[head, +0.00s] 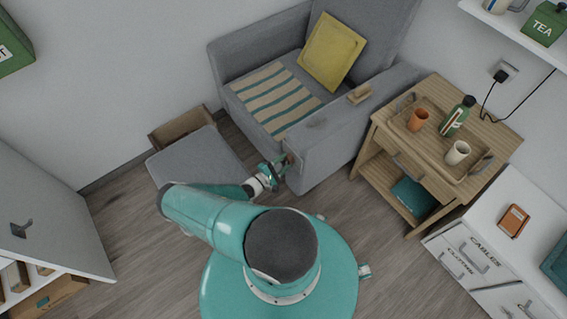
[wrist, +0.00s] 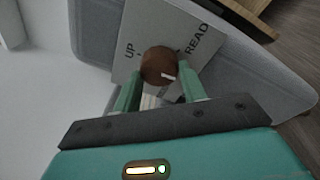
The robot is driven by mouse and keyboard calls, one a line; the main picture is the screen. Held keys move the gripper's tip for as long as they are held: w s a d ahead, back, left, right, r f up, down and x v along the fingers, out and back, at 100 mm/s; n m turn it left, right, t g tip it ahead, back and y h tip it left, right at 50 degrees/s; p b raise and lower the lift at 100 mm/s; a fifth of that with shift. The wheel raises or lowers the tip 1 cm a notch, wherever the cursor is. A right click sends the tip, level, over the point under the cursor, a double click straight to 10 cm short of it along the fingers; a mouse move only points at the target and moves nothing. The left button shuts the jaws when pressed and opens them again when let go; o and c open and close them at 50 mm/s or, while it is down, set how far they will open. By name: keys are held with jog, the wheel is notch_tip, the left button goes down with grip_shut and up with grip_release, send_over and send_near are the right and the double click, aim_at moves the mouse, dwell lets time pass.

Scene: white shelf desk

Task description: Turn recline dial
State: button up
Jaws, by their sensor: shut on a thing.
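The recline dial (wrist: 158,64) is a round brown knob with a pale pointer line. It sits on a light plate (wrist: 140,32) marked "UP" and "READ" on the side of the grey armchair (head: 318,150). The pointer line lies on the dial's lower right, on neither word. In the wrist view my gripper (wrist: 159,76) has its two green fingers on either side of the dial, shut on it. In the head view my gripper (head: 279,168) is at the front end of the chair's right arm, and the dial is too small to make out there.
A wooden side table (head: 484,137) with a tray, cups and a bottle stands right of the chair. A white drawer unit (head: 485,218) is at lower right.

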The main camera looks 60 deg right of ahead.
jog(key=m, duration=0.6)
jog(key=shift+w+g, duration=0.1)
jog(key=shift+g, duration=0.2)
jog(key=m, duration=0.7)
jog(key=shift+g+h, duration=0.3)
jog(key=shift+g, duration=0.1)
jog(key=o, duration=1)
jog(key=shift+c, duration=0.2)
jog(key=v, duration=1.3)
jog(key=shift+w+a, duration=0.2)
jog(key=shift+a, duration=0.15)
